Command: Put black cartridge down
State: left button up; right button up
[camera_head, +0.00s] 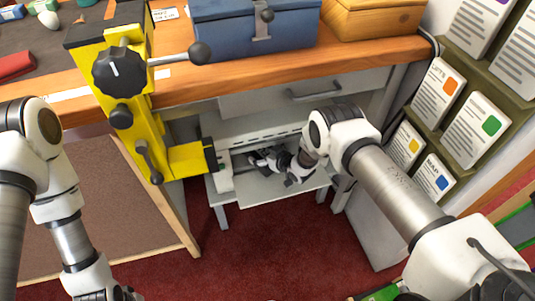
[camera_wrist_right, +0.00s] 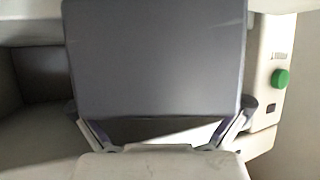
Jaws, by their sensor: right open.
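A dark grey-black block, which looks like the black cartridge (camera_wrist_right: 155,60), fills the middle of the right wrist view. My right gripper (camera_wrist_right: 162,112) is open, with one finger on each side of the cartridge's near end. I cannot tell whether either finger touches it. In the head view my right gripper (camera_head: 272,162) reaches into the pale machine (camera_head: 225,180) under the bench, above its lowered front flap (camera_head: 270,192). The cartridge cannot be told apart from the dark gripper parts there.
The machine's side has a green knob (camera_wrist_right: 281,79). A yellow clamp-like device (camera_head: 130,100) with a black knob hangs over the bench edge. A blue box (camera_head: 255,32) and wooden box (camera_head: 372,17) stand on the bench (camera_head: 300,66). A card rack (camera_head: 480,80) is at right.

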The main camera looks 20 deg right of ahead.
jog(key=p+v, duration=0.2)
jog(key=v, duration=1)
jog(key=s+d+m+g+h, duration=0.1)
jog(key=s+g, duration=0.2)
jog(key=s, duration=0.8)
jog(key=s+d+r+m+g+h, duration=0.1)
jog(key=s+g, duration=0.3)
jog(key=s, duration=0.8)
jog(key=s+d+r+m+g+h, duration=0.1)
jog(key=s+d+m+g+h, duration=0.1)
jog(key=s, duration=1)
jog(key=shift+d+m+g+h, duration=0.35)
jog(key=shift+m+g+h, duration=0.2)
jog(key=shift+g, duration=0.55)
jog(key=shift+s, duration=0.15)
